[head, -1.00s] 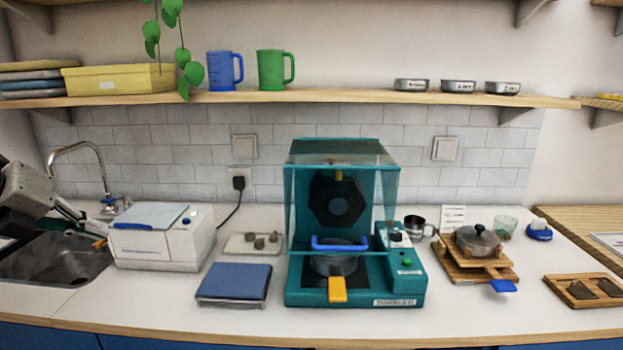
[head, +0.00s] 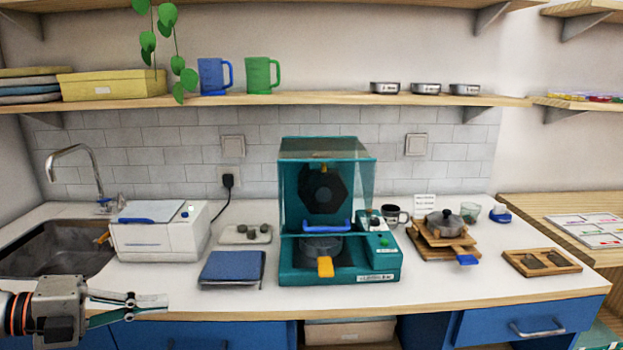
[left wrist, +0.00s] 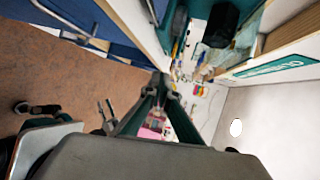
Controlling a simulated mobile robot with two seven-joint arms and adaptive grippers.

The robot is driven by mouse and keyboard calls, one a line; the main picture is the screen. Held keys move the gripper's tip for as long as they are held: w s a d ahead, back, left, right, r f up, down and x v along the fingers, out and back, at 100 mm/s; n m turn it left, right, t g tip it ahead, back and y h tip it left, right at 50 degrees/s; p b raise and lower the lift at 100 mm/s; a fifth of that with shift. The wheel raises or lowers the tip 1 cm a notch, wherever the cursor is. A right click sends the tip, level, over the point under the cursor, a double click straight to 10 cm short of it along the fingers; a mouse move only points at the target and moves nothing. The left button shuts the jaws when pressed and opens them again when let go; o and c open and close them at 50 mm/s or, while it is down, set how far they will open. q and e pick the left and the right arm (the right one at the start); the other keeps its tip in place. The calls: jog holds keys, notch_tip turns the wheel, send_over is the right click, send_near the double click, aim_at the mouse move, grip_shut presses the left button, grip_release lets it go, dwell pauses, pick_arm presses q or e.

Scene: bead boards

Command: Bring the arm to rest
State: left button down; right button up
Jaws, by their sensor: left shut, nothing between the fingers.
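My left gripper (head: 148,301) is shut and empty in the head view. It is at the lower left, in front of the counter's front edge and the blue cabinet doors, apart from everything on the counter. In the left wrist view the gripper's fingers (left wrist: 160,88) point away from the camera, with a brown floor on the left and shelving and a pale wall on the right.
The counter (head: 230,300) carries a white machine (head: 160,240), a blue pad (head: 232,268), a teal press (head: 300,277) and wooden stands. A sink (head: 40,250) is at the left. A shelf (head: 330,100) runs above. The counter's front strip is clear.

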pick_arm(q)
jog(key=s+d+f+n+t+y+p, duration=0.15)
jog(key=f+n+t+y, duration=0.25)
jog(key=f+n, duration=0.65)
jog(key=s+f+n+t+y+p, duration=0.1)
jog(key=s+f+n+t+y, duration=0.2)
jog(key=f+n, duration=0.7)
jog(key=s+d+f+n+g+y, duration=0.1)
jog(key=s+d+f+n+g, duration=0.1)
jog(key=s+d+f, duration=0.2)
jog(key=s+d+f+n+g+y, duration=0.1)
jog(key=s+d+f, duration=0.4)
jog(key=f, duration=0.8)
jog(key=s+n+g, duration=0.1)
jog(key=s+g, duration=0.1)
jog(key=s, duration=0.1)
jog(key=shift+s+d+n, duration=0.2)
jog(key=shift+s+n, duration=0.05)
jog(key=shift+n, duration=0.1)
pick_arm(e)
jog(key=shift+s+a+r, duration=0.35)
jog(key=shift+s+r, duration=0.2)
jog(key=shift+r, duration=0.2)
jog(key=shift+w+r, duration=0.15)
jog(key=shift+r, duration=0.15)
jog(key=shift+f, duration=0.25)
jog(key=shift+r, duration=0.2)
